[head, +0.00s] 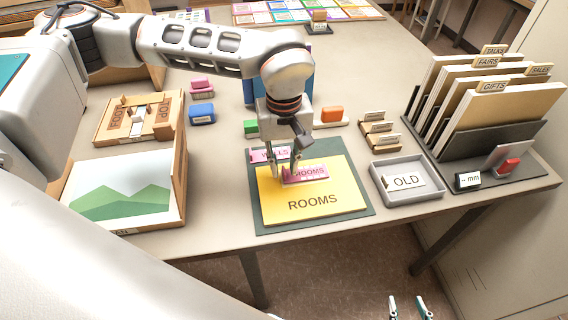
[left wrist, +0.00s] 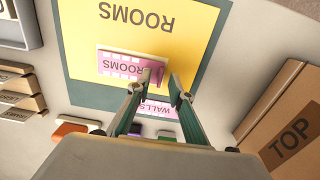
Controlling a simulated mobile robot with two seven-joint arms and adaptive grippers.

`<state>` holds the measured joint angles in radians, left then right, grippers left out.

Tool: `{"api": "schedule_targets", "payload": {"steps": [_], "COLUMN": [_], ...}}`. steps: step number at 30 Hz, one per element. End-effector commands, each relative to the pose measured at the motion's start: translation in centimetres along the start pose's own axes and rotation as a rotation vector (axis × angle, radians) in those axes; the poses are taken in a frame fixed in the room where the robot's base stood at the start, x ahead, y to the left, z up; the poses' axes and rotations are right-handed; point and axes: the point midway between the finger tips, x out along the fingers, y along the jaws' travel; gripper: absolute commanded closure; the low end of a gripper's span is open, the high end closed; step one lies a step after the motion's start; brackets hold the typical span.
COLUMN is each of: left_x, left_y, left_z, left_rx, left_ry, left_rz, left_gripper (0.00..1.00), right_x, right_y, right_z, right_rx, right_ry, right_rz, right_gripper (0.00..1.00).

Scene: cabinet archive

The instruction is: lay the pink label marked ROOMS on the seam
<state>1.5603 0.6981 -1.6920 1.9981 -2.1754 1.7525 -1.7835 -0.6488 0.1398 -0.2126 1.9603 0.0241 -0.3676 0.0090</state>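The pink label marked ROOMS (head: 312,173) lies over the upper part of the yellow folder (head: 345,196), which also reads ROOMS. The label shows in the left wrist view (left wrist: 117,66) too, with a pale edge strip. My left gripper (head: 288,167) is above the folder at the label's left end. In the left wrist view its fingertips (left wrist: 164,79) stand apart with yellow between them, one overlapping the label's end. I cannot tell if it touches. My right gripper (head: 408,308) is open and empty at the bottom edge. I cannot make out a seam.
A pink WALLS label (head: 270,153) lies at the folder's top edge on the dark green mat (head: 364,209). A grey tray (head: 418,194) marked OLD stands right, beside a rack of folders (head: 500,115). A cardboard box with a picture (head: 120,190) stands left.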

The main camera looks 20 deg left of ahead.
Motion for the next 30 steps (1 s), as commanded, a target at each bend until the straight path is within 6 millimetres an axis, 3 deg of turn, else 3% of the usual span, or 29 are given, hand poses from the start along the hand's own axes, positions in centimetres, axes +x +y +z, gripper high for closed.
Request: {"api": "schedule_targets", "payload": {"steps": [30], "left_x": [-6.4], "left_y": [0.0], "left_z": [0.0], "left_rx": [0.0], "left_ry": [0.0], "left_rz": [-0.001], "left_gripper": [0.79], "right_x": [-2.3], "right_y": [0.5], "right_z": [-3.5], "right_rx": [0.0], "right_ry": [0.002], "right_rz": [0.0], "right_gripper": [0.6]}}
